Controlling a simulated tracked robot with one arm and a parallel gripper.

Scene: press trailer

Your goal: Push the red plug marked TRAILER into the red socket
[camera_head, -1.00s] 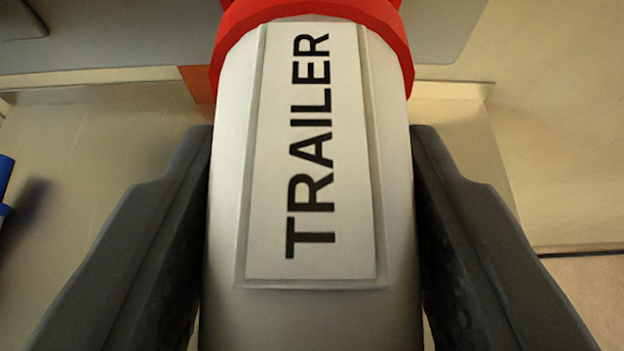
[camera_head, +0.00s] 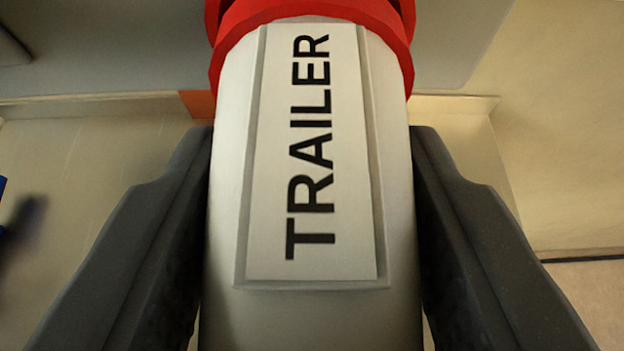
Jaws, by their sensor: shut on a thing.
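The plug marked TRAILER (camera_head: 312,160) fills the middle of the view. It has a pale grey body with a white label and a red collar (camera_head: 310,18) at its far end. My gripper (camera_head: 314,190) is shut on the plug's body, one dark finger on each side. Another red ring shows just beyond the collar at the top edge; I cannot tell whether it is part of the plug or the socket. The plug's front end is hidden, so I cannot tell whether it touches anything.
A grey panel (camera_head: 120,50) lies across the top, with a pale ledge below it. A small orange patch (camera_head: 199,103) shows left of the plug. A blue thing (camera_head: 2,190) is cut off at the left edge. A beige surface (camera_head: 570,150) is at the right.

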